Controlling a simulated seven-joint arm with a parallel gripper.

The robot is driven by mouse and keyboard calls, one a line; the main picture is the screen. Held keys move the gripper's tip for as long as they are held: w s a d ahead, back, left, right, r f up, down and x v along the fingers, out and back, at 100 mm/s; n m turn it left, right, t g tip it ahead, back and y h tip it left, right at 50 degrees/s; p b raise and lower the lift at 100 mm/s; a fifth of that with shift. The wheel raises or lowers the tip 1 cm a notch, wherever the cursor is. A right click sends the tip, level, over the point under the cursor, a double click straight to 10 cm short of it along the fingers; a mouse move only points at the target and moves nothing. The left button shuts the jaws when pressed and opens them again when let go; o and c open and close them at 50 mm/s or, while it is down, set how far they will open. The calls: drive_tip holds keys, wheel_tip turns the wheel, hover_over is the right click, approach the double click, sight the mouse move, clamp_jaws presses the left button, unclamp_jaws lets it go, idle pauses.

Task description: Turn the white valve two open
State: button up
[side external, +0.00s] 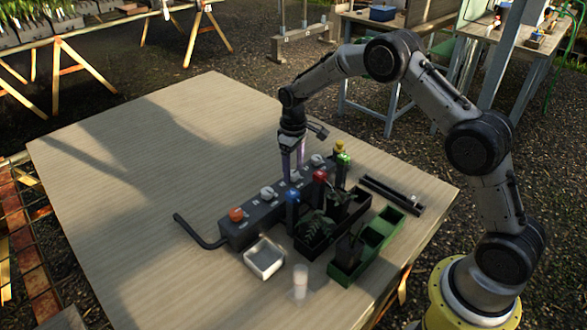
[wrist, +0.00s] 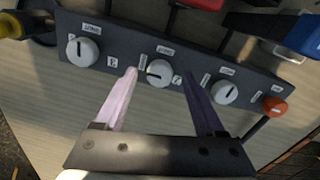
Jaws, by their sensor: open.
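A dark valve block (side external: 250,222) lies on the wooden table with three white round knobs and an orange one in a row. The middle white knob (wrist: 159,73) has its dark mark lying roughly across the block, pointing left in the wrist view. The left white knob (wrist: 83,51) and right white knob (wrist: 225,91) have marks nearly upright or tilted. The label beside each knob is too small to read surely. My gripper (wrist: 158,80) is open, its two fingers on either side of the middle white knob; contact cannot be told. It is also above the block in the side view (side external: 293,168).
The orange knob (wrist: 275,107) is at the block's end. A black planter, green tray (side external: 345,277), white tray (side external: 265,270) and clear cup (side external: 300,283) sit nearer. The table's left is clear.

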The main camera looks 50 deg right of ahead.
wheel_tip(320, 180, up, 13)
drive_tip(key=shift+r, duration=0.15)
idle(0.4)
wheel_tip(320, 180, up, 5)
drive_tip(key=t, duration=0.1)
hover_over(293, 173)
drive_tip(key=s+a+r+t, duration=0.1)
drive_tip(key=s+r, duration=0.3)
drive_tip(key=r, duration=0.3)
drive_tip(key=s+a+r+t, duration=0.2)
drive_tip(key=s+r, duration=0.5)
drive_tip(key=s, duration=0.5)
drive_tip(key=s+f+t, duration=0.2)
drive_tip(key=s, duration=1.2)
drive_tip(key=s+f+m, duration=0.2)
drive_tip(key=s+f, duration=0.4)
drive_tip(key=f, duration=0.1)
drive_tip(key=shift+a+f, duration=0.15)
drive_tip(key=shift+a, duration=0.3)
